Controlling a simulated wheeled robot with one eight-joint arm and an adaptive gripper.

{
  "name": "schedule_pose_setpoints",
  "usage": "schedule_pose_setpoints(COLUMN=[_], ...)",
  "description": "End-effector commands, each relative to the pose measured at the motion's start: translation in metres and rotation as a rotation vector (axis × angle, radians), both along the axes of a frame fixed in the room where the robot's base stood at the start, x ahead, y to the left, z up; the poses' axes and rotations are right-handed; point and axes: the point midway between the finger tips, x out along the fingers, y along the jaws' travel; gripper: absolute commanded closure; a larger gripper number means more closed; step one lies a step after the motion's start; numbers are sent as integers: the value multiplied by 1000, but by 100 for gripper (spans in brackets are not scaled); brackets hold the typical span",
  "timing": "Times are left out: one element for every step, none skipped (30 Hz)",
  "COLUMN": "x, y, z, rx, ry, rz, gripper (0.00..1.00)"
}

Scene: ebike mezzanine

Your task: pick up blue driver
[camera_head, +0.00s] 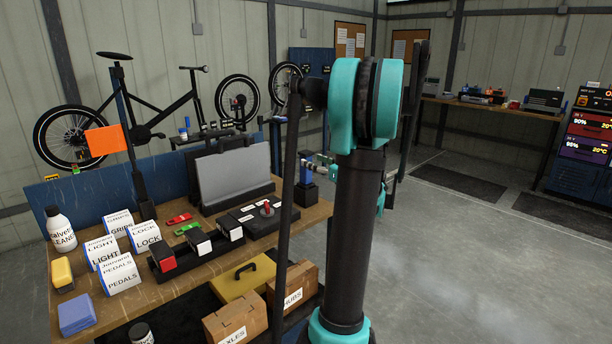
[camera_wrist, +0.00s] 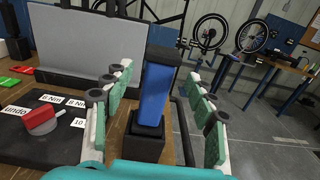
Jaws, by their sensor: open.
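The blue driver (camera_wrist: 154,94) stands upright in a black holder (camera_wrist: 146,138) at the table's right end. In the wrist view it shows as a blue block with a dark top, between the two green-padded fingers of my gripper (camera_wrist: 160,78). Gaps show on both sides, so the fingers look apart from it. My gripper is open. In the head view the blue driver (camera_head: 305,172) shows left of my arm. My gripper there is partly hidden behind my arm.
A grey panel (camera_head: 234,174) and a black board (camera_head: 258,218) with a red knob stand left of the driver. Labelled boxes (camera_head: 118,272) and a bottle crowd the table's left part. Open floor (camera_head: 450,250) lies to the right.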

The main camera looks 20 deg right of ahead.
Motion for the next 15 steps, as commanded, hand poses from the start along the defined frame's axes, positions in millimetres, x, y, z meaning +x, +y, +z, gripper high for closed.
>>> schedule_pose_setpoints(x=[4,6,10,14,19,25,29,33,38,41,43,45,46,47,47], y=[2,3,4,6,7,9,11,12,14,16,16,17,17,17,17], z=[0,0,-1,-1,-1,-2,-2,-2,-2,-2,-2,-2,-2,-2,-2], rx=[0,0,0,0,0,0,0,0,0,0,0,0,0,0,0], ry=[0,0,0,0,0,0,0,0,0,0,0,0,0,0,0], rz=[2,2,3,3,3,4,4,3,3,3,3,2,1,1,0], gripper=[43,43,43,43,43,43,43,43,43,43,43,43,43,43,43])
